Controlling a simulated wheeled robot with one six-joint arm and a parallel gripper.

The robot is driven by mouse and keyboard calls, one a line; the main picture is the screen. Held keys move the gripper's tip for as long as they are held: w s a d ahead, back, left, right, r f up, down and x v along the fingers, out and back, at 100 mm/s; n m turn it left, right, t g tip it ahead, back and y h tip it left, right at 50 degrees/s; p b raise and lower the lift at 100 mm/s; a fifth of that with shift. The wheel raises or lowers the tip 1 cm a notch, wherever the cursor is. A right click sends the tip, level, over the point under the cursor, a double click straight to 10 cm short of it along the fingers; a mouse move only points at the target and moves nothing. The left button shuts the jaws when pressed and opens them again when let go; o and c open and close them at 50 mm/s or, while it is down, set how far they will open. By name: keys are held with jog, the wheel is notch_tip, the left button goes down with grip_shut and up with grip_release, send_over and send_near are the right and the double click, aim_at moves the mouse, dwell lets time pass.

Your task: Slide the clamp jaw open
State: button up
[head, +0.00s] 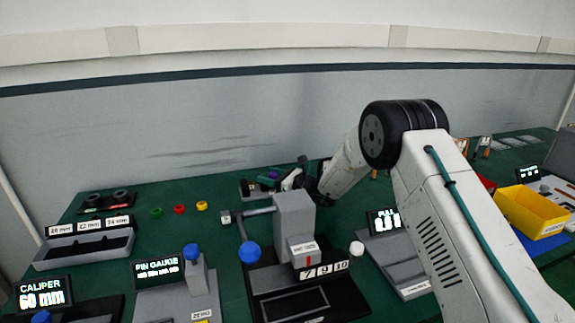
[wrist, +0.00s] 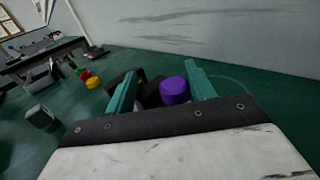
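A small clamp-like fixture (head: 248,190) with dark parts sits on the green bench behind the grey block; my gripper partly covers it. A purple knob (head: 271,176) shows there beside my gripper (head: 285,179). In the wrist view the purple knob (wrist: 174,90) lies between the two teal fingers of my gripper (wrist: 162,70), nearer the right finger. Black parts (wrist: 149,93) of the fixture fill the space to its left. The fingers stand wide apart, and I see no grip on the knob. Which part is the sliding jaw is not clear.
A tall grey block (head: 294,215) with a side arm and blue ball knob (head: 249,252) stands in front of the fixture. A pin gauge stand (head: 178,300), a slotted grey tray (head: 85,247) and a yellow bin (head: 530,212) also occupy the bench. The wall (head: 200,125) rises behind.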

aim_at(273, 177)
jog(key=v, duration=0.7)
jog(key=shift+d, duration=0.15)
jog(key=s+d+r+n+g+h, duration=0.2)
jog(key=s+r+n+g, duration=0.6)
jog(key=s+r, duration=1)
jog(key=shift+s+d+r+n+h, duration=0.2)
jog(key=shift+s+d+n+h, duration=0.1)
jog(key=shift+s+n, duration=1.7)
jog(key=shift+w+n, duration=0.25)
jog(key=shift+n, duration=0.15)
